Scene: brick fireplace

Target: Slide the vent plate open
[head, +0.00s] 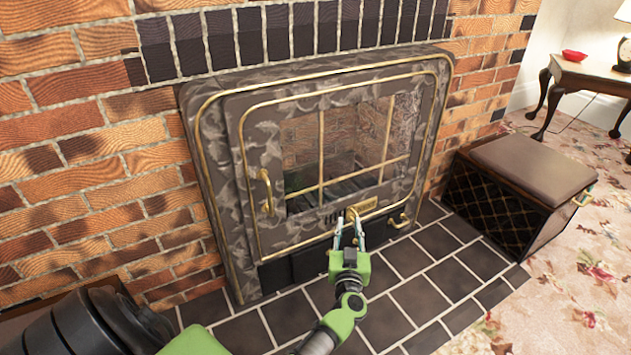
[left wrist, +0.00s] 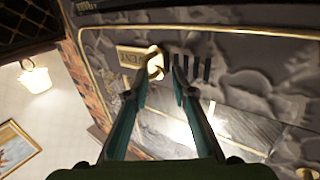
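The brass vent plate (head: 363,206) is on the lower front of the marbled fireplace door (head: 262,150), right of a row of dark slots. In the left wrist view the plate (left wrist: 130,60) shows its lettering upside down, with a brass knob (left wrist: 156,62) at its slot-side end. Dark slots (left wrist: 190,66) show beside it. My left gripper (head: 350,222) is at the plate, and its fingertips (left wrist: 165,64) are apart. One fingertip overlaps the knob in view. I cannot tell whether it touches it. My right gripper is not in view.
Dark hearth tiles (head: 400,300) lie in front. A cushioned box (head: 525,185) stands at the right. A side table (head: 590,80) is behind it.

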